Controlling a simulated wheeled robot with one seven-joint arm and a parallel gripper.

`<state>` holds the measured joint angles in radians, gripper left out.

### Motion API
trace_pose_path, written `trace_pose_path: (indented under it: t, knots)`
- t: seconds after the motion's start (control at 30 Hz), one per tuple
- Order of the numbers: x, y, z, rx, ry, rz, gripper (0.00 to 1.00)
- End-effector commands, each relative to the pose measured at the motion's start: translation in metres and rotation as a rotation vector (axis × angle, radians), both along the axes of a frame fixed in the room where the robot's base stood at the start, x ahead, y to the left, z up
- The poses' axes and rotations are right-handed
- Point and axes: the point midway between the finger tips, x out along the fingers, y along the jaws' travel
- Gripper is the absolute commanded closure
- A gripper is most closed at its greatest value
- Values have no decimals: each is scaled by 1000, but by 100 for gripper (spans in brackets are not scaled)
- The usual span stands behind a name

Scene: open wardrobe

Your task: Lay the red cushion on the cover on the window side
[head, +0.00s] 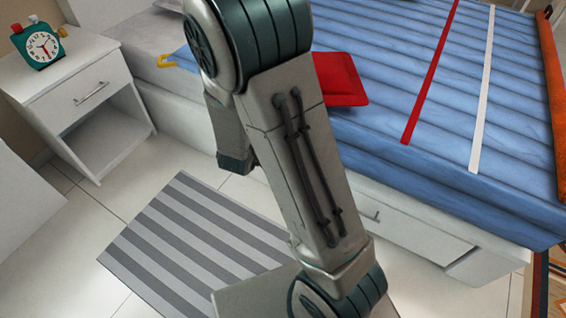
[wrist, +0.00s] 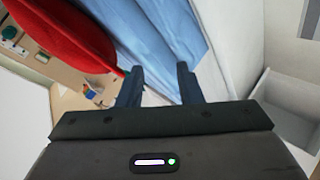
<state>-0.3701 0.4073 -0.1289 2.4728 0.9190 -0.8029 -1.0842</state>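The red cushion (head: 341,80) lies on the blue cover (head: 400,50) of the bed, partly hidden behind my arm in the head view. In the wrist view the red cushion (wrist: 62,35) fills the upper left, beside the left finger; I cannot tell whether they touch. The blue cover (wrist: 165,38) shows beyond the fingers. My gripper (wrist: 158,86) is open, its two dark fingers apart with no object seen between them. In the head view the gripper itself is hidden by the arm. No window is in view.
A red strip (head: 431,72) and a white strip (head: 484,88) run across the cover. An orange item (head: 552,80) lies along its right edge. A white nightstand (head: 80,100) bears a clock (head: 42,47). A striped rug (head: 195,245) lies on the floor before the bed.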

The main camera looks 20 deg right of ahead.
Motion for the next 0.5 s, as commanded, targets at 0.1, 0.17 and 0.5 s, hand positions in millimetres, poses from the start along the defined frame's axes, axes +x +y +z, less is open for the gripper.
trace_pose_path:
  t: [0.1, 0.17, 0.5]
  knots:
    - [-2, 23, 13, 235, 31, 46, 68]
    - [-7, 35, 20, 339, 63, 67, 68]
    - [-85, 65, 66, 703, 360, 71, 68]
